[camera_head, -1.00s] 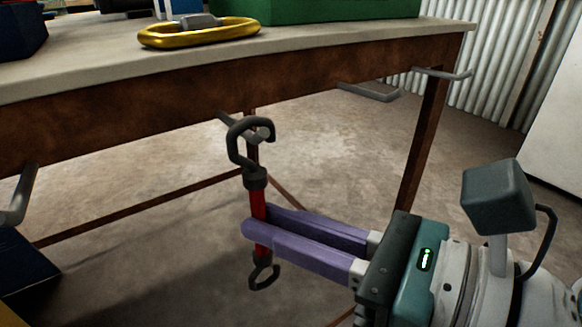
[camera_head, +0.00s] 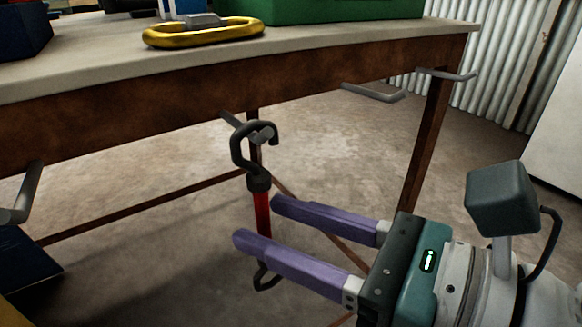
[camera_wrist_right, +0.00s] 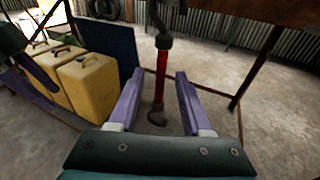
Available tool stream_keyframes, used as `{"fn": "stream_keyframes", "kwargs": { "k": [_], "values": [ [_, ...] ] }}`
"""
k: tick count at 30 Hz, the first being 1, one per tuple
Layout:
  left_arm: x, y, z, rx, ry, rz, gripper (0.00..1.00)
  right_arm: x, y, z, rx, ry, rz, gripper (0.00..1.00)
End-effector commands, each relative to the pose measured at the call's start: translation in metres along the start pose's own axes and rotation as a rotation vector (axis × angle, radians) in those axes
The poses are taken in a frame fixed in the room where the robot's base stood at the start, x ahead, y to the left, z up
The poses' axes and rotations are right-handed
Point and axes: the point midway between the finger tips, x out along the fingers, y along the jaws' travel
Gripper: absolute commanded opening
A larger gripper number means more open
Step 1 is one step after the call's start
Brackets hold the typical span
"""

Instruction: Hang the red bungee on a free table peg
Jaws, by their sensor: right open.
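The red bungee (camera_head: 262,212) hangs upright below the table edge, its black upper hook (camera_head: 241,150) around a grey table peg (camera_head: 236,121). Its lower hook (camera_head: 265,277) hangs free, partly hidden behind a finger. My right gripper (camera_head: 256,222) is open, its purple fingers spread on either side of the bungee. In the right wrist view the bungee (camera_wrist_right: 159,88) hangs between the two fingers, with a gap on each side. Other grey pegs (camera_head: 373,92) on the table (camera_head: 180,95) look bare. My left gripper is not identifiable in the head view.
A yellow ring-shaped object (camera_head: 205,33) and a green box (camera_head: 330,10) sit on the tabletop. A table leg (camera_head: 425,150) stands at the right. Yellow canisters (camera_wrist_right: 88,90) and a dark blue panel (camera_wrist_right: 108,55) stand at left in the wrist view. Open floor lies below the table.

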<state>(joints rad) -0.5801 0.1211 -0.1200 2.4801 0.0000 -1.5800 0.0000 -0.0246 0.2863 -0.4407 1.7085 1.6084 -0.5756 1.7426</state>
Motion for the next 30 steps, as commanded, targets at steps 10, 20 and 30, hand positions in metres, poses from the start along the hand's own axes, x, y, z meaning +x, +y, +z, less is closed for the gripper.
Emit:
{"fn": "stream_keyframes", "kwargs": {
  "k": [10,20,30],
  "values": [
    [-0.004,0.002,-0.002,-0.006,0.001,0.005,0.50,-0.020,0.000,0.000,0.002,0.004,-0.001,0.49],
    [-0.011,0.001,-0.004,-0.005,0.001,0.004,0.50,-0.083,0.000,-0.001,0.002,0.004,-0.001,0.49],
    [-0.067,-0.003,-0.021,0.002,-0.002,-0.002,0.50,-0.103,0.027,0.052,-0.268,0.054,0.088,0.49]
  ]
}}
